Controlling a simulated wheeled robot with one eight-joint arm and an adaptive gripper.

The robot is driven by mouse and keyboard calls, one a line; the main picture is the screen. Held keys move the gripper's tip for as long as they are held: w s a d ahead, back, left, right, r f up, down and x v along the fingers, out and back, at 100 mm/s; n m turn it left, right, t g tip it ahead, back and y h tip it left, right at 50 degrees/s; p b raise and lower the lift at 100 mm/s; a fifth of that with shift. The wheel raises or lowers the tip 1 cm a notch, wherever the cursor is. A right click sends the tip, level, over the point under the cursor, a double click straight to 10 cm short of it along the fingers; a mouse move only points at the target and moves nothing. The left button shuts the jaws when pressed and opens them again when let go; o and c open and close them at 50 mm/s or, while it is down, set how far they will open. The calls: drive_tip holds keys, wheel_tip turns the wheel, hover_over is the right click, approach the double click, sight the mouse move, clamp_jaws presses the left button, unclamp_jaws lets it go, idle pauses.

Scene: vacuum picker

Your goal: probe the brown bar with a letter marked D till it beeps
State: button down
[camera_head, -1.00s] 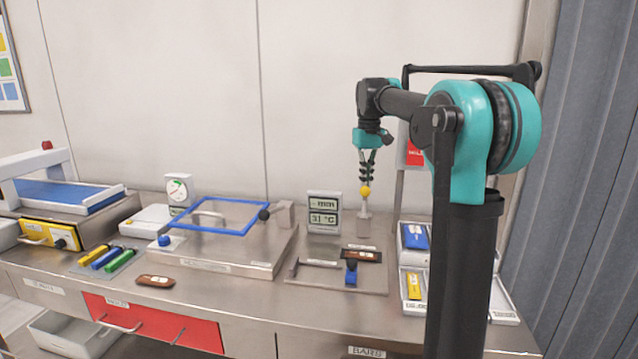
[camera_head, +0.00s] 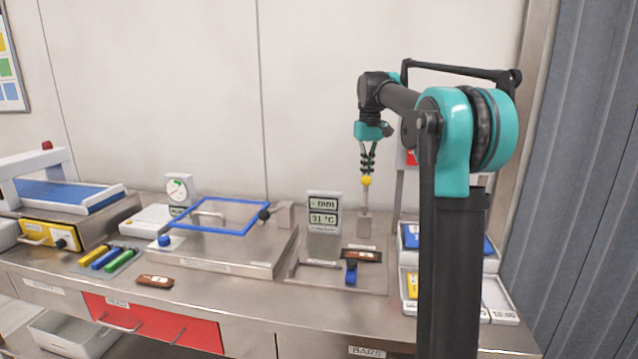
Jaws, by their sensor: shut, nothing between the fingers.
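One brown bar (camera_head: 361,255) lies on the flat metal fixture, beside a blue clamp-like part (camera_head: 351,272). Another brown bar (camera_head: 155,281) lies on the bench at front left. Both have pale labels; the letters are too small to read. My gripper (camera_head: 366,172) is shut, pointing down above a small metal block (camera_head: 364,227) behind the fixture. A yellow ball (camera_head: 365,181) shows right at its fingertips, with a thin pale stem below it reaching towards the block. I cannot tell how the ball and the fingers are joined.
A display (camera_head: 324,213) reading mm and °C stands left of the block. White bins (camera_head: 409,281) stand at right, partly behind my arm. Colored handles (camera_head: 104,258) lie at left.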

drive_tip(key=shift+r, duration=0.1)
wheel_tip(320, 180, up, 8)
drive_tip(key=w, duration=0.2)
drive_tip(key=shift+d, duration=0.2)
idle(0.5)
